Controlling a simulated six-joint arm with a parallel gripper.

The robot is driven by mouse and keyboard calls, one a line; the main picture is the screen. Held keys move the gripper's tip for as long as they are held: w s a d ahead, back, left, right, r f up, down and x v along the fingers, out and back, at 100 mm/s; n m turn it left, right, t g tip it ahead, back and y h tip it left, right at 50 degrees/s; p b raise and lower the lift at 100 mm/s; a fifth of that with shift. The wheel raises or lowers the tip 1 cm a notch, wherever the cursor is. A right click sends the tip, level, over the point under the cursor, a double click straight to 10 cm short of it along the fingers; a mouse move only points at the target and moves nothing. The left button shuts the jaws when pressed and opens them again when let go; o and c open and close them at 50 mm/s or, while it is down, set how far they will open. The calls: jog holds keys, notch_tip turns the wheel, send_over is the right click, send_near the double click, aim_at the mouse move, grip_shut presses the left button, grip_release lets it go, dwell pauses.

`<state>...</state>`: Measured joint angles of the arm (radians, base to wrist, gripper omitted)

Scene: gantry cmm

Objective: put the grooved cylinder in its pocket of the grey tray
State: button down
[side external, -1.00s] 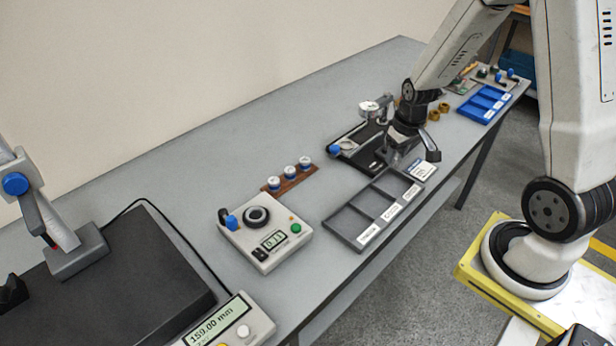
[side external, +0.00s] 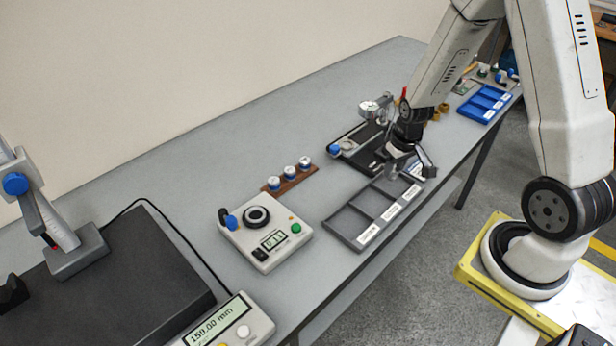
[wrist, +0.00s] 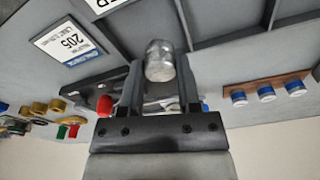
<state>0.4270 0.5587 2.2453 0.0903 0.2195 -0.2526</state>
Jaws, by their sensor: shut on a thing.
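My gripper (wrist: 158,72) is shut on the grooved cylinder (wrist: 160,58), a silvery, shiny round piece between the two fingers. Its grooves are too small to make out. In the side view my gripper (side external: 408,168) is over the right end of the grey tray (side external: 347,237), and the cylinder cannot be made out there. The tray has several compartments with white labels along its front edge. In the wrist view part of the grey tray (wrist: 196,45) shows at the top, beyond the cylinder. The cylinder appears above the tray, though the height is hard to tell.
A grey gauge box (side external: 265,247) stands left of the tray, with a brown rack of several white-and-blue pieces (side external: 290,180) behind it. A black dial-gauge stand (side external: 352,147) is close behind my gripper. A blue tray (side external: 483,103) lies farther right. A white label card (wrist: 70,45) is beside the grey tray.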

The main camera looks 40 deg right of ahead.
aim_at(395, 170)
jog(key=shift+f, duration=0.95)
jog(key=shift+f, duration=1)
dwell(1.6)
grip_release()
dwell(0.4)
jog(key=shift+r, duration=0.1)
jog(key=shift+r, duration=3.45)
jog(key=s+a+r+n, duration=0.1)
jog(key=s+a+r, duration=0.1)
jog(key=a+r, duration=0.2)
jog(key=s+a+r+n+t, duration=0.1)
jog(key=s+a+r+n, duration=0.1)
jog(key=a, duration=0.8)
jog(key=shift+v, duration=0.9)
